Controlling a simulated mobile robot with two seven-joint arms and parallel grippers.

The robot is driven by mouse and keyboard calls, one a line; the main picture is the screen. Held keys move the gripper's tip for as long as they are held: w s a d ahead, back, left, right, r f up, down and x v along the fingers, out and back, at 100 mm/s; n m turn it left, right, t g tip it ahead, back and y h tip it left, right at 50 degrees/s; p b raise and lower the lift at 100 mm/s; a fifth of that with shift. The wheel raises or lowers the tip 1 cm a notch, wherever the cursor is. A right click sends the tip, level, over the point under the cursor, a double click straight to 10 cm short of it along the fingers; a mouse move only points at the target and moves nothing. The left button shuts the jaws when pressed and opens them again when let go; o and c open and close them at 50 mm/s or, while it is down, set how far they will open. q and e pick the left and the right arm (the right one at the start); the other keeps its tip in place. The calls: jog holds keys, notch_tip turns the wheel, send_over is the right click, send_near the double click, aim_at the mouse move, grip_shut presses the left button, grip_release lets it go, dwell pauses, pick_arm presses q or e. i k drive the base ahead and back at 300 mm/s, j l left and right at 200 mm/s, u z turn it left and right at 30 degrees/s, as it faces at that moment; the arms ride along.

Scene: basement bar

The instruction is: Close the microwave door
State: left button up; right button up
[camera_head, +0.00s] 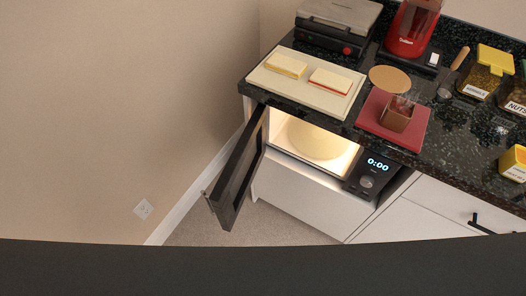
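The microwave (366,181) sits in an open bay under the dark countertop, in the middle of the head view. Its display reads 0:00 and its inside is lit, with a pale round plate (316,140) in it. The microwave door (238,172) is dark and stands wide open, hinged at the left and swung out toward me. Its free edge hangs over the floor. Neither of my grippers is in view, and no arm shows. A dark curved band, which may be part of my body, covers the bottom of the picture.
A board (306,93) with two sandwiches and a red board (420,128) with a brown cup lie on the counter (452,165) above. A sandwich press (337,22), a red appliance (411,28) and jars stand behind. The floor (270,226) before the microwave is clear; a wall (120,110) is left.

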aim_at(229, 192)
jog(key=k+j+z, duration=0.2)
jog(key=j, duration=0.25)
jog(key=j+z, duration=0.2)
jog(key=j, duration=0.3)
jog(key=k+j+z, duration=0.2)
jog(key=j, duration=0.2)
jog(key=k+j+z, duration=0.25)
jog(key=j, duration=0.15)
jog(key=k+j+z, duration=0.2)
jog(key=j, duration=0.2)
